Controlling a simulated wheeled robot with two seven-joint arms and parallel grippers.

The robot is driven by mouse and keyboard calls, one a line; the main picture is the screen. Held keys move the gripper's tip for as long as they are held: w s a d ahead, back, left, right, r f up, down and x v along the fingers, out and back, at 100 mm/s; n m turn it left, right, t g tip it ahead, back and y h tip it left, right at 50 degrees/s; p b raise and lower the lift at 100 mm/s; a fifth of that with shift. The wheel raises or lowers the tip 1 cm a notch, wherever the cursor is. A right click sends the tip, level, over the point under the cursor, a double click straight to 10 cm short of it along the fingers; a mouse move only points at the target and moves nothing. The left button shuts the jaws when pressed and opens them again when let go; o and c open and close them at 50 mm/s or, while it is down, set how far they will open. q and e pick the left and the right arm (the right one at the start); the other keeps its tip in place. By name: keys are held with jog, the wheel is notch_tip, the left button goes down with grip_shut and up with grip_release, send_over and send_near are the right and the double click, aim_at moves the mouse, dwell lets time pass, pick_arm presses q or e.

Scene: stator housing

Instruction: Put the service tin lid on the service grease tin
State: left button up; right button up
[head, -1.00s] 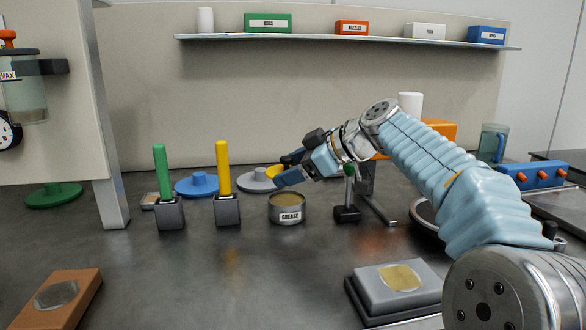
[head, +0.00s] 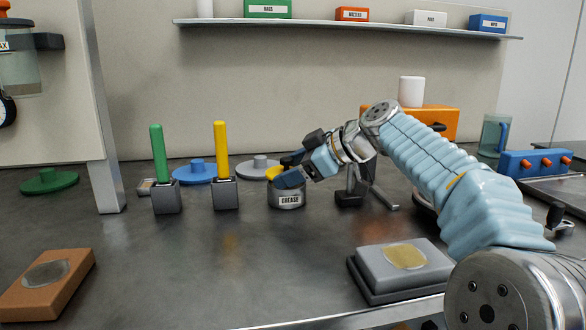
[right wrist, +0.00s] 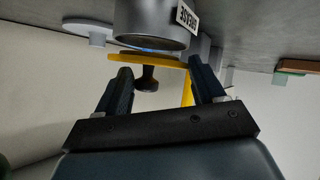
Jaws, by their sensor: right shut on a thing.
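The grey grease tin (head: 287,200), labelled GREASE, stands upright on the bench. In the right wrist view the tin (right wrist: 150,22) appears upside down, its dark mouth partly visible. The yellow lid (head: 274,173) with a dark knob is at the tin's top. It also shows in the right wrist view (right wrist: 130,57), close to the mouth with a narrow gap visible; I cannot tell whether they touch. My right gripper (head: 290,169) is shut on the lid, its fingers (right wrist: 162,85) on either side. A finger hides part of the tin's rim. My left gripper is out of view.
Green (head: 158,155) and yellow (head: 221,150) handles stand in grey blocks left of the tin. Blue (head: 195,173) and grey (head: 258,168) discs lie behind. A dark stand (head: 349,197) is close right. The bench in front is clear between the orange block (head: 45,285) and grey block (head: 402,262).

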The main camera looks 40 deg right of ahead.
jog(key=shift+b, duration=0.65)
dwell(1.2)
jog(key=shift+f+b, duration=0.35)
jog(key=shift+f, duration=0.15)
dwell(0.3)
